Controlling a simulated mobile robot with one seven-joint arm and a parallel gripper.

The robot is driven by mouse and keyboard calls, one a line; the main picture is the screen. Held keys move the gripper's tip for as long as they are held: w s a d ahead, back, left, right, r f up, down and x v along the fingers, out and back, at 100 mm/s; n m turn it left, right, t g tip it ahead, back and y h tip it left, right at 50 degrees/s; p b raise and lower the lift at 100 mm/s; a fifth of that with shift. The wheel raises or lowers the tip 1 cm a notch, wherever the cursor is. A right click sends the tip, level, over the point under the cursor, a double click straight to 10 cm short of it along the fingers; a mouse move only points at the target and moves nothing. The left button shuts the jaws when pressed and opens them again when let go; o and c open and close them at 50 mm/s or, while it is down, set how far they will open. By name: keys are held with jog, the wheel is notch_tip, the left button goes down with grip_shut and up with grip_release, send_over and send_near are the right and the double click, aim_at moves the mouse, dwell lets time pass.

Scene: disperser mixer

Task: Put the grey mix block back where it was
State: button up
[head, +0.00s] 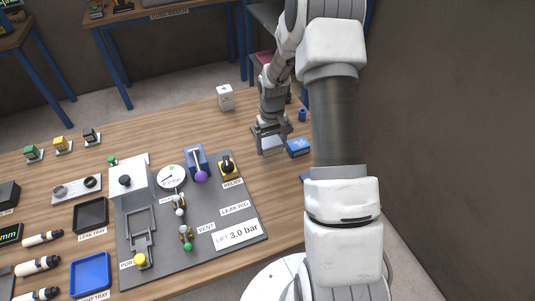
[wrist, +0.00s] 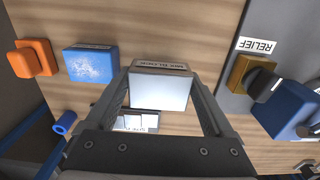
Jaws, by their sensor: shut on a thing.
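The grey mix block (wrist: 158,90) is a pale, box-shaped block between my gripper's fingers in the wrist view. A strip lettered "MIX BLOCK" (wrist: 162,66) shows along its far edge. In the head view the block (head: 272,147) is at the right part of the wooden table, left of a blue block (head: 298,147). My gripper (wrist: 160,80) is shut on the grey block, one finger on each side. In the head view my gripper (head: 270,132) points down over the table. I cannot tell whether the block touches the table.
The blue block also shows in the wrist view (wrist: 90,64), beside an orange part (wrist: 34,58). A blue cylinder (head: 302,115) and a white box (head: 225,97) stand nearby. The grey leak rig panel (head: 205,245) with its yellow-based relief knob (head: 228,166) lies to the left.

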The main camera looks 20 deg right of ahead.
aim_at(267, 162)
jog(key=shift+a+f, duration=0.4)
jog(key=shift+a, duration=0.25)
jog(key=shift+w+f+p, duration=0.1)
jog(key=shift+f+p, duration=0.25)
jog(key=shift+f, duration=1.6)
jog(key=shift+f, duration=0.25)
jog(key=o, duration=1.5)
jog(key=shift+o, duration=0.2)
jog(key=shift+r, duration=0.1)
